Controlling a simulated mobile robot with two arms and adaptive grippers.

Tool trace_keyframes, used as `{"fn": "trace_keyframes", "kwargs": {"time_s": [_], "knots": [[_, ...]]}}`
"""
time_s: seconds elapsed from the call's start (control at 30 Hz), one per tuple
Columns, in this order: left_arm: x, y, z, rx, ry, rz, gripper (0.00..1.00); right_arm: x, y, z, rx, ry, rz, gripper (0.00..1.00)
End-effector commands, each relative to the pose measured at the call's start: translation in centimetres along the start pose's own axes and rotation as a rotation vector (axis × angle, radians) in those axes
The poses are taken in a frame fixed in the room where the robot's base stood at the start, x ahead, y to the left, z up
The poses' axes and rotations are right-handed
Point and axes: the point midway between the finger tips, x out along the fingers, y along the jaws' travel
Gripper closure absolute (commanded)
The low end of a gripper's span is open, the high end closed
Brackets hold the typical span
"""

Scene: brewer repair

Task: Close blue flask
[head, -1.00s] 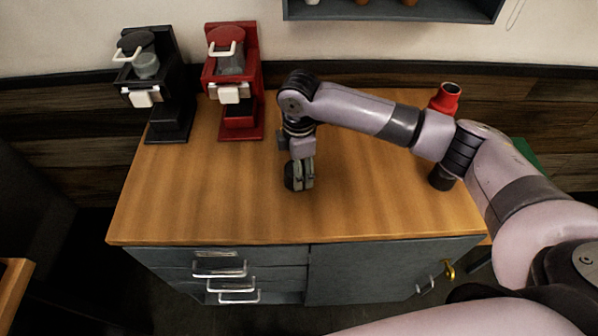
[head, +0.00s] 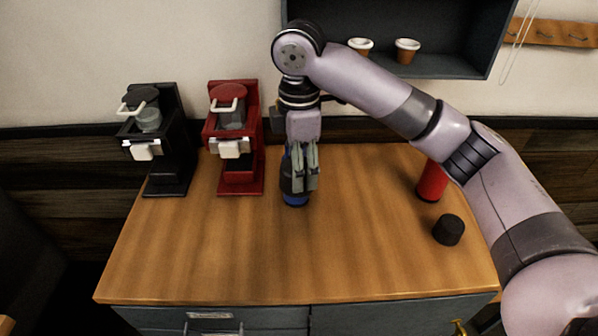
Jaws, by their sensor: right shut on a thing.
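My right gripper (head: 303,187) points down over the back middle of the counter. It is shut on a dark piece with a blue lower end (head: 295,201). The fingers hide much of this piece, so I cannot tell whether it is the whole blue flask or part of it, or whether it touches the wood. A separate black cap (head: 449,229) sits on the counter at the right. My left gripper is not in view.
A red flask (head: 431,183) stands at the back right, partly behind my arm. A red brewer (head: 237,180) and a black brewer (head: 165,180) stand at the back left. The front of the wooden counter (head: 250,262) is clear. A wall shelf (head: 450,62) holds small pots.

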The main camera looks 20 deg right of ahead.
Motion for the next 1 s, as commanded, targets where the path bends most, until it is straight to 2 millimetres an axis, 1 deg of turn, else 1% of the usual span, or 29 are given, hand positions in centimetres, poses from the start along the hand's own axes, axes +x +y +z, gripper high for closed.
{"fn": "trace_keyframes", "kwargs": {"time_s": [0.33,0.47,0.57,0.67,0.87,1.0], "knots": [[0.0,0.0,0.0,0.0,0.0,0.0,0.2,0.1,-0.1,0.1,0.009,0.0,0.0,0.71],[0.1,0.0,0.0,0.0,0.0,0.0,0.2,0.9,-0.6,0.5,0.097,-0.003,0.004,0.71],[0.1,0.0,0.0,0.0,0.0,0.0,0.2,2.0,-1.6,1.0,0.241,-0.006,0.012,0.71],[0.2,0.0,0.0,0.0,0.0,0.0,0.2,3.5,-3.0,1.7,0.434,-0.006,0.019,0.71],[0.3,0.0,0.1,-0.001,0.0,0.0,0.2,6.4,-6.6,2.9,0.843,-0.002,0.025,0.71],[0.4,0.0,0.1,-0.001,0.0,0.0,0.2,8.1,-9.3,3.7,1.112,0.0,0.02,0.71]]}}
